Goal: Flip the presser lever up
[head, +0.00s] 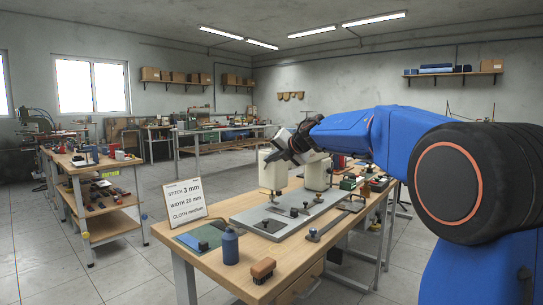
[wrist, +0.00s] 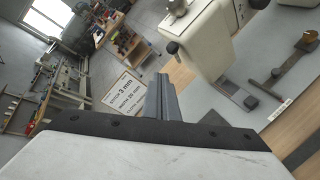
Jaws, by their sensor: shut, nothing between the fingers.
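A cream twin-headed machine (head: 317,175) stands on a grey base plate (head: 262,217) on the wooden workbench. Its body also shows in the wrist view (wrist: 208,40), with a dark round knob (wrist: 172,47) low on its left edge and a metal fitting above. I cannot tell for certain which part is the presser lever. My gripper (wrist: 165,80) is shut and empty, its grey fingers side by side, left of the cream body and apart from the knob in the picture. In the head view my wrist is above the machine and partly hides its top.
A sign (head: 185,200) stands at the bench's left. Small tools sit at the right of the base plate. Open floor lies left of the bench.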

